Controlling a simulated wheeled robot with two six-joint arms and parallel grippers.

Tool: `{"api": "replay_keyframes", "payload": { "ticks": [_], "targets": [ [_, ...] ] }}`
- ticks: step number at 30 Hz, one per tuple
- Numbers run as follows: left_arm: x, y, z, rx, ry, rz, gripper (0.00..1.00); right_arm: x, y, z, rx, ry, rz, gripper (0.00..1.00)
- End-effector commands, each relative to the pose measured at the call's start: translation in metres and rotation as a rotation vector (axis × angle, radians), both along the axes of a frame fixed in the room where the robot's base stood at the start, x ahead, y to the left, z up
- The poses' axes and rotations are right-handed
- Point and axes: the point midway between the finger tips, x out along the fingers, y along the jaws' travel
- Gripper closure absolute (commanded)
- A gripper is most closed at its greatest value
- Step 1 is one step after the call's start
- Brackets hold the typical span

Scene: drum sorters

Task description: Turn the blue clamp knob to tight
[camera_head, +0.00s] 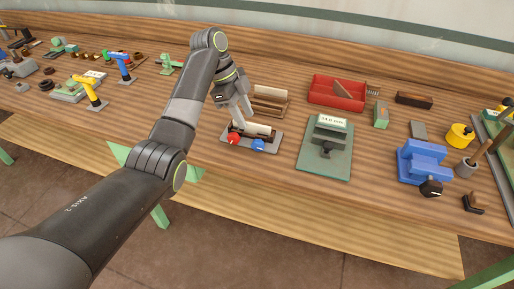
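The blue clamp knob (258,145) is at the front right of a small grey fixture (270,139) on the workbench. A red knob (233,138) is at the front left of the same fixture. A pale cylinder lies across the fixture behind the knobs. My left gripper (240,121) points down over the left part of the fixture, behind the red knob and left of the blue one. Its fingers are small here, and I cannot tell whether they are open or touch anything. The blue knob's marking is too small to read. My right gripper is out of view.
Behind the fixture is a wooden rack (269,101). To its right are a green gauge stand (326,150), a red tray (337,92) and a blue vise (422,163). Yellow and blue drills (88,89) stand at the left. The bench's front edge is close below.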

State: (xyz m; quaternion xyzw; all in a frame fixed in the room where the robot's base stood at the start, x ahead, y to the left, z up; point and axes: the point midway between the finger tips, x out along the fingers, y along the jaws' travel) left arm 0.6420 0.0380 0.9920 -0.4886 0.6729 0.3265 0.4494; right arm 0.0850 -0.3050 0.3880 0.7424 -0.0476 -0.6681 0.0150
Motion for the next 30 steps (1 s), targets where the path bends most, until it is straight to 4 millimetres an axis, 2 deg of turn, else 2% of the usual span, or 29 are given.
{"api": "replay_keyframes", "payload": {
  "ticks": [1,2,12,15,21,28,30],
  "targets": [
    [-0.001,-0.003,-0.012,-0.001,0.0,-0.001,0.63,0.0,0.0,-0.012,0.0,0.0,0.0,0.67],
    [-0.001,-0.004,-0.015,-0.001,0.0,-0.001,0.63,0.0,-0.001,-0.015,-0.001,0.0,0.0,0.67],
    [-0.01,-0.028,-0.069,-0.001,0.004,0.0,0.63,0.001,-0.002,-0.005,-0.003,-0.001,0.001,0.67],
    [-0.011,-0.032,-0.08,0.0,0.001,0.0,0.63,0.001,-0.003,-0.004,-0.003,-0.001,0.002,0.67],
    [-0.012,-0.036,-0.09,0.0,0.0,0.0,0.63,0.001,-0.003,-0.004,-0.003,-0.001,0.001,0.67],
    [-0.012,-0.036,-0.091,0.0,0.0,0.0,0.63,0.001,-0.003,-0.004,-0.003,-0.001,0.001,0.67],
    [-0.012,-0.036,-0.09,0.0,0.0,0.0,0.71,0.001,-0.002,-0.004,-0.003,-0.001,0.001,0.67]
  ]
}}
